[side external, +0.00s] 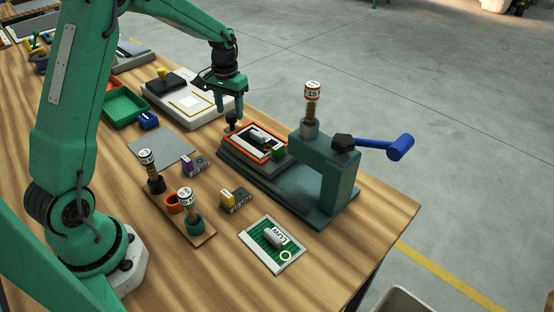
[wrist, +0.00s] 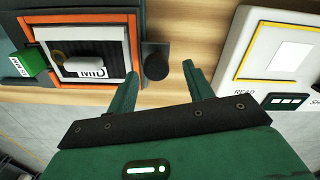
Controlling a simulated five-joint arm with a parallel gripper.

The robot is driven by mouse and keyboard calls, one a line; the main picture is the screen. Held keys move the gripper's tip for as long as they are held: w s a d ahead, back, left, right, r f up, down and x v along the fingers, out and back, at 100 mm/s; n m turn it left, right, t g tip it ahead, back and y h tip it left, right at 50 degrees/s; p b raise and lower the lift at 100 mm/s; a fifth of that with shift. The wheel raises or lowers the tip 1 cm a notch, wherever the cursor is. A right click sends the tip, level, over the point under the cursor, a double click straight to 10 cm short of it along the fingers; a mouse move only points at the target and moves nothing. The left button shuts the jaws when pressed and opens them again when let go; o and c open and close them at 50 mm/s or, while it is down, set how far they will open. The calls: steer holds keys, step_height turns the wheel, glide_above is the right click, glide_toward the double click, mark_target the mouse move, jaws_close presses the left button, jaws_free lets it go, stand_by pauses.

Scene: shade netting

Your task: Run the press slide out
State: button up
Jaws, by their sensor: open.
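The teal press (side external: 338,172) stands on the bench, with a numbered stamp (side external: 312,100) upright on its head and a blue lever (side external: 386,147) at its right. The press slide (side external: 225,147) sits at the left end of its base, outside the arch. It carries an orange frame (side external: 224,139) around a white-edged dark pad with a white label piece. A black knob (wrist: 156,66) sticks out from the slide's near-gripper side. My gripper (side external: 229,108) is open above the knob; in the wrist view the knob appears between the fingertips, and I cannot tell whether they touch it.
A white device (wrist: 250,50) with a yellow-lined plate stands beside the slide. A green tray (side external: 124,107), a stamp rack (side external: 180,216), small yellow (side external: 235,199) and purple (side external: 196,166) blocks and a green card (side external: 271,243) lie nearby. A green block (wrist: 30,62) rests at the frame.

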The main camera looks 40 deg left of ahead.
steer(key=shift+r, duration=3.3)
steer(key=shift+s+d+r, duration=0.2)
steer(key=shift+d+r, duration=0.05)
steer(key=shift+r, duration=0.15)
steer(key=s+d+r+m+t, duration=0.1)
steer(key=s+d+r+t, duration=0.1)
steer(key=s+d+r, duration=0.5)
steer(key=s+d+r+m+t, duration=0.15)
steer(key=s+d+r, duration=0.25)
steer(key=s, duration=0.5)
steer(key=s+d+f+t, duration=0.1)
steer(key=s+d+t, duration=0.1)
steer(key=s, duration=0.6)
steer(key=shift+s+d+f, duration=0.15)
steer(key=shift+d+f, duration=0.2)
steer(key=shift+d, duration=0.15)
